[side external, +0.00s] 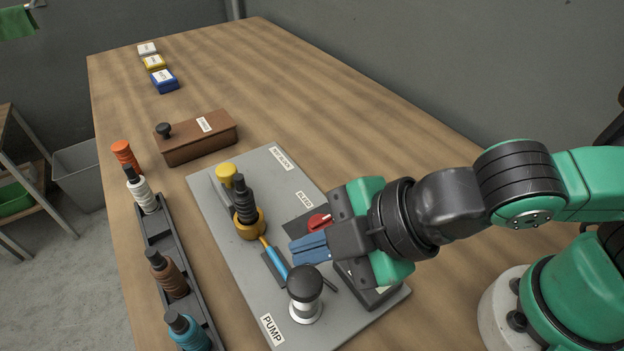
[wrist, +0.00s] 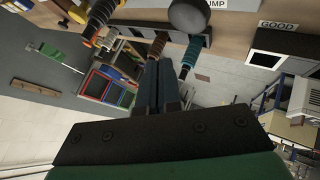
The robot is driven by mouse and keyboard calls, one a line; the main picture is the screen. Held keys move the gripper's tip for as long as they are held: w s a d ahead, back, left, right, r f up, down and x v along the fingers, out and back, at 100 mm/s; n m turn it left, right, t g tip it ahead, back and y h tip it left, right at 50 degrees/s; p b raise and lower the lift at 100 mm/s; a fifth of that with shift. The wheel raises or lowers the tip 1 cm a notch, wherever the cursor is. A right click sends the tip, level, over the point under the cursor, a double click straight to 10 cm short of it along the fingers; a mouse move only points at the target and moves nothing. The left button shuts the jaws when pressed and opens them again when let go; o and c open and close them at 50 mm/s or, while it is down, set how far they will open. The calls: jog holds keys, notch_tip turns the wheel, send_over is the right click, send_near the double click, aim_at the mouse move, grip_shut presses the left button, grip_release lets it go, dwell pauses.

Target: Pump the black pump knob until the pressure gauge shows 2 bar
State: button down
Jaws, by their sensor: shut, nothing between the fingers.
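The black pump knob (side external: 305,282) sits on a short white post at the front of the grey plate, by the PUMP label (side external: 272,329). In the wrist view a round dark knob (wrist: 188,15) shows at the top edge. My gripper (side external: 296,251) has its blue fingers closed together with nothing between them. In the picture they lie just above the knob, pointing left; I see no grip on it. The fingers also show in the wrist view (wrist: 158,75). No pressure gauge face is readable; a dark box (side external: 378,296) is partly hidden under my gripper.
A brown box (side external: 195,143) lies behind. The far table is mostly clear.

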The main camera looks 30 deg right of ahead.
aim_at(307, 278)
jog(key=shift+f, duration=1.25)
dwell(1.2)
jog(key=shift+f, duration=0.45)
jog(key=shift+f, duration=1.25)
dwell(1.0)
jog(key=shift+r, duration=1.7)
jog(key=shift+r, duration=2.5)
